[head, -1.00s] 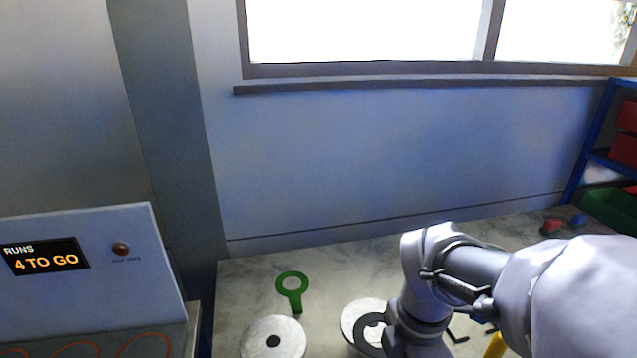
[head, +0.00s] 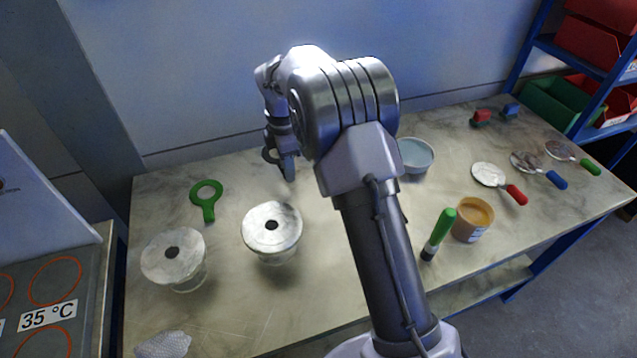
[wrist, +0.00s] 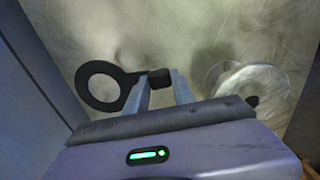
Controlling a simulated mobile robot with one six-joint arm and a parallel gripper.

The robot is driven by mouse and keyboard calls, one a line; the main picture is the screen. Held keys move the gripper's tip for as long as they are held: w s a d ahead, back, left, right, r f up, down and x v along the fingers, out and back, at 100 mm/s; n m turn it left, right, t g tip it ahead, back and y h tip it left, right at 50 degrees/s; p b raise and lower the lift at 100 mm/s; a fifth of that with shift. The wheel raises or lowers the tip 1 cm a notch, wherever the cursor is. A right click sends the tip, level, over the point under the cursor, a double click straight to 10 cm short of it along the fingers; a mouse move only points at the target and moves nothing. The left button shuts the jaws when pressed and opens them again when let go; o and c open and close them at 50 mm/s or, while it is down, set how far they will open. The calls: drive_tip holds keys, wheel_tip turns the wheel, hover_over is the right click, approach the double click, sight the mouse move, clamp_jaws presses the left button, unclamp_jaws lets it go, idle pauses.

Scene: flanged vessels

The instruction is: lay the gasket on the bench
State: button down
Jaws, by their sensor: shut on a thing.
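A black ring gasket with a tab shows in the wrist view (wrist: 86,89). My gripper (wrist: 160,82) is shut on its tab, with the ring sticking out to the left. In the head view the gasket (head: 268,156) shows as a dark ring beside my gripper (head: 286,172). They are over the back of the marbled bench (head: 330,290), behind the vessels. I cannot tell whether the gasket touches the bench.
Two flanged vessels with pale tops, a left one (head: 173,256) and a right one (head: 272,228), stand in front. A green ringed piece (head: 207,198) lies left. A bowl (head: 414,155), a jar (head: 473,218) and a green-handled tool (head: 439,233) are to the right.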

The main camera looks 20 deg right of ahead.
sight(291, 197)
wheel_tip(291, 197, down, 9)
drive_tip(key=b, duration=0.3)
drive_tip(key=shift+r, duration=0.35)
drive_tip(key=c, duration=1.1)
unclamp_jaws()
drive_tip(key=shift+f, duration=0.2)
drive_tip(key=shift+o, duration=0.2)
drive_tip(key=shift+r, duration=0.1)
